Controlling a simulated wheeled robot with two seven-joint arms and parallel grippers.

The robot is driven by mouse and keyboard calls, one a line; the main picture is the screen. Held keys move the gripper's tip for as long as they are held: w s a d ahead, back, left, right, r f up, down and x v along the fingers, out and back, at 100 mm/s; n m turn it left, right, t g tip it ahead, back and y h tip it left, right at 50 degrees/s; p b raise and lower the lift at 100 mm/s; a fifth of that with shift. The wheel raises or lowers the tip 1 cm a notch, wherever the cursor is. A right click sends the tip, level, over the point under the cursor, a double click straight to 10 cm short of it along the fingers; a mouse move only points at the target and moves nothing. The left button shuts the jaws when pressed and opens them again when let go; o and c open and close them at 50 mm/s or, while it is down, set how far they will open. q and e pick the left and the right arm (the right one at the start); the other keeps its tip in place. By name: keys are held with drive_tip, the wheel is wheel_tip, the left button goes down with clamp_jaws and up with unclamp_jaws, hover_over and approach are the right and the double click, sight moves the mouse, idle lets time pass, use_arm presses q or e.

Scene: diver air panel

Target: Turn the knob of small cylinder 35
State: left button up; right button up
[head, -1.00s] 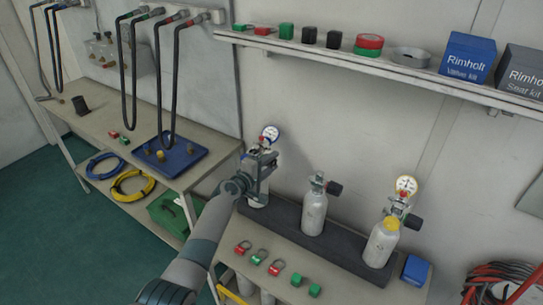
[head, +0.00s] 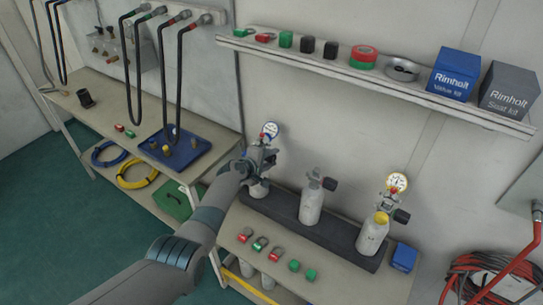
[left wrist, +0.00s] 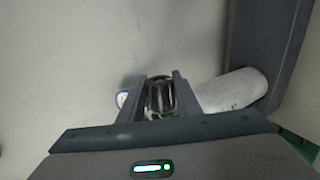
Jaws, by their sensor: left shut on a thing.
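Three small pale cylinders stand in a dark rack (head: 285,217) on the bench: the left one (head: 258,191), the middle one (head: 312,207) and the right one (head: 373,238). I cannot read their numbers. My left gripper (head: 266,157) is at the top of the left cylinder, beside its blue-rimmed gauge (head: 271,130). In the left wrist view its two fingers (left wrist: 160,88) are shut on a dark knob (left wrist: 160,97), with the cylinder body (left wrist: 232,90) to the right. In the head view the gripper hides most of this knob. My right gripper is out of view.
The middle cylinder has a black knob (head: 330,184); the right one has a yellow-rimmed gauge (head: 397,182) and a black knob (head: 402,215). A shelf (head: 350,73) runs above.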

sight(269, 159)
use_arm(q)
drive_tip(key=o, duration=1.1)
drive_tip(key=shift+s+a+r, duration=0.1)
drive_tip(key=shift+s, duration=0.05)
drive_tip(key=shift+p+v, duration=0.8)
drive_tip(key=shift+v, duration=1.95)
drive_tip(key=shift+b+v, duration=1)
drive_tip(key=shift+v, duration=4.75)
drive_tip(key=shift+r, duration=0.1)
